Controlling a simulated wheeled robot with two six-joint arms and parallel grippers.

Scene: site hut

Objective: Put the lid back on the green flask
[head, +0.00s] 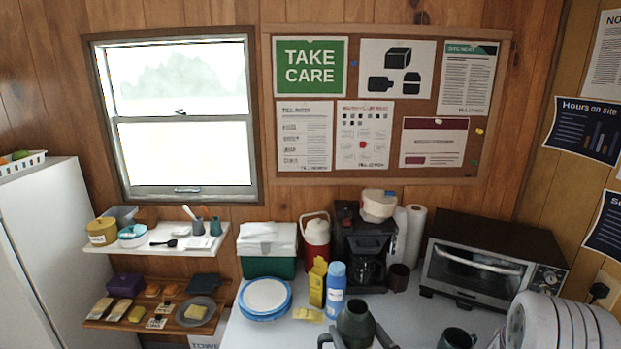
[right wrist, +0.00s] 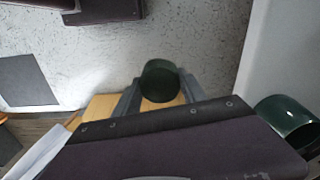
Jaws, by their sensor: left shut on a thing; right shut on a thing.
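The green flask (head: 356,326) stands upright at the bottom middle of the head view, with its narrower neck upward. My left gripper (head: 355,341) is shut on the flask, one finger on each side. In the right wrist view my right gripper (right wrist: 160,92) is shut on a dark green round piece (right wrist: 160,80), which looks like the lid. I cannot make out my right gripper in the head view.
A dark green mug (head: 457,339) stands right of the flask. A blue bottle (head: 335,291), a yellow box (head: 317,284), a coffee maker (head: 362,245) and a toaster oven (head: 484,262) stand behind. A glossy green thing (right wrist: 285,122) shows in the right wrist view.

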